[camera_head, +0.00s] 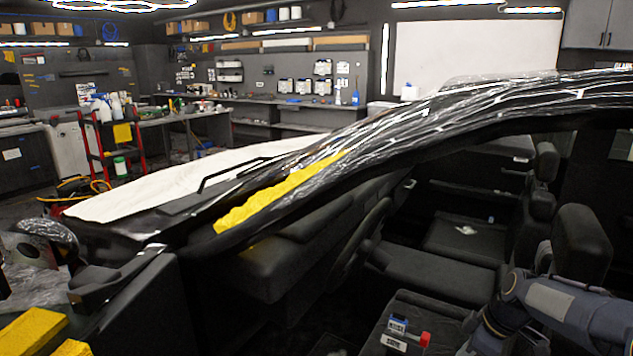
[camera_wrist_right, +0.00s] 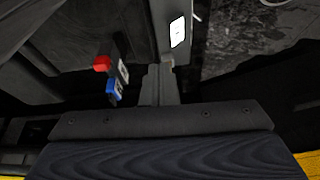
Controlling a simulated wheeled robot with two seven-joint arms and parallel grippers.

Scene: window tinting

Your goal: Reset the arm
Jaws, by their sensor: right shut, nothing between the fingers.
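My right arm (camera_head: 555,305) reaches in from the right edge of the head view, low over the front seat area of the car. Its gripper end is cut off at the bottom of that view. In the right wrist view my right gripper (camera_wrist_right: 161,72) shows as a narrow dark shape above its wide bolted housing. It is shut, with nothing held between the fingers. My left arm and gripper are not in view.
Small red (camera_wrist_right: 103,63) and blue (camera_wrist_right: 113,91) items lie near the right gripper; labelled items (camera_head: 397,326) also show in the head view. The steering wheel (camera_head: 362,238), seats (camera_head: 583,248) and windshield pillar (camera_head: 300,190) surround the cabin. A yellow strip (camera_head: 275,195) lies along the windshield base.

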